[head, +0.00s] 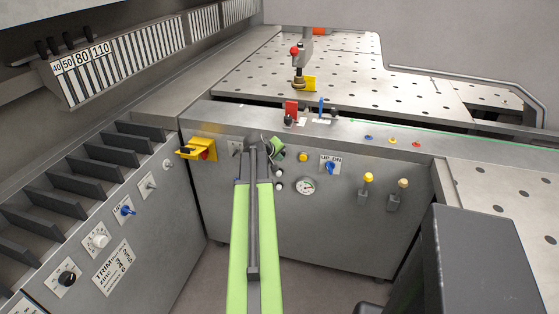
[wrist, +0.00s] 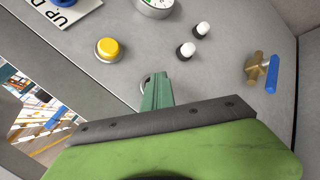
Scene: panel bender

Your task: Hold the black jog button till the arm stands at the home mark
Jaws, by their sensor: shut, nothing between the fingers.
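My gripper (head: 275,147) is shut and empty in front of the machine's front panel, left of a yellow button (head: 303,157). In the wrist view its green fingers (wrist: 158,92) point at the panel. A thin silver ring (wrist: 144,82) shows partly behind the fingertips. The fingers hide its middle, so I cannot tell if it is the black jog button or if they touch it. I cannot make out which mark is home.
Two white-capped knobs (wrist: 195,38) and a gauge (head: 305,185) sit near my gripper. A brass valve with a blue handle (wrist: 271,74) is at the right in the wrist view. A yellow and red switch (head: 197,148) is at the panel's left. Grey slotted racks (head: 95,165) line the left.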

